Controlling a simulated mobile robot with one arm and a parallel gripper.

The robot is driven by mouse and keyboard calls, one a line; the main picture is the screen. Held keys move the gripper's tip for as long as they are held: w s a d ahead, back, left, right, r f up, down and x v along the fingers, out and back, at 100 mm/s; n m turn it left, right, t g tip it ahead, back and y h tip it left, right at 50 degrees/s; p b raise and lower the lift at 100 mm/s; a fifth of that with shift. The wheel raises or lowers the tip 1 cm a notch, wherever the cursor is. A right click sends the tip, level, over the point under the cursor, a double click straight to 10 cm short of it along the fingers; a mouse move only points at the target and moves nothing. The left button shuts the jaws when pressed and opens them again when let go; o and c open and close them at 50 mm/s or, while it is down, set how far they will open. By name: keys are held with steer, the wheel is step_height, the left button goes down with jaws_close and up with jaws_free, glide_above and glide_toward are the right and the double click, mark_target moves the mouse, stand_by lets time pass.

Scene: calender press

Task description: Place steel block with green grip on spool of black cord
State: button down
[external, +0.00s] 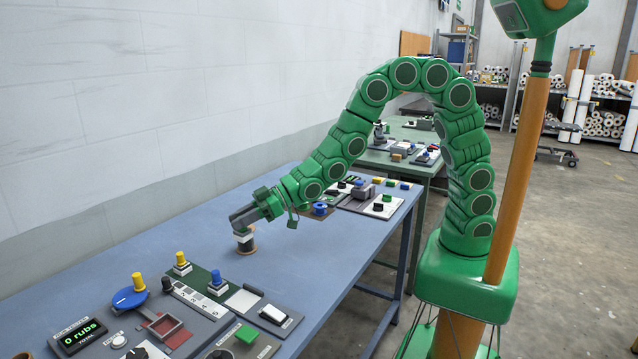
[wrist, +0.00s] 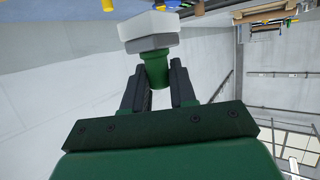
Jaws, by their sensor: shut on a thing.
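My gripper (external: 241,222) reaches down over the blue table at the left. In the wrist view my gripper (wrist: 158,82) is shut, its two dark fingers on either side of the green grip (wrist: 156,68). The pale steel block (wrist: 149,30) is at the far end of that grip, beyond the fingertips. In the external view the steel block (external: 243,236) shows as a small pale piece just under the fingers. The spool of black cord (external: 247,247) stands upright on the table directly below the block. I cannot tell whether block and spool touch. The spool is not clear in the wrist view.
The blue table (external: 190,230) is clear around the spool. More panels with a black knob (external: 378,207) lie to the right, beyond my gripper.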

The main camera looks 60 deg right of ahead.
steer(key=shift+s+d+r, duration=0.15)
steer(key=shift+d+r, duration=0.1)
steer(key=shift+d, duration=0.25)
steer(key=s+d+r, duration=0.1)
steer(key=d+r, duration=0.3)
steer(key=d, duration=0.4)
steer(key=s+d+r, duration=0.1)
steer(key=d+r, duration=0.3)
steer(key=d, duration=0.4)
steer(key=shift+w+a+f, duration=1.1)
steer(key=shift+w+f, duration=0.5)
steer(key=shift+w, duration=0.3)
steer(key=shift+w+a+f, duration=1.15)
steer(key=shift+w+f, duration=0.45)
steer(key=shift+w, duration=0.3)
steer(key=shift+w+a+f, duration=1.1)
steer(key=shift+w+f, duration=0.5)
steer(key=shift+w, duration=0.3)
steer(key=shift+w+a+f, duration=0.1)
steer(key=shift+w+f, duration=0.1)
steer(key=shift+f, duration=1.6)
steer(key=shift+f, duration=0.1)
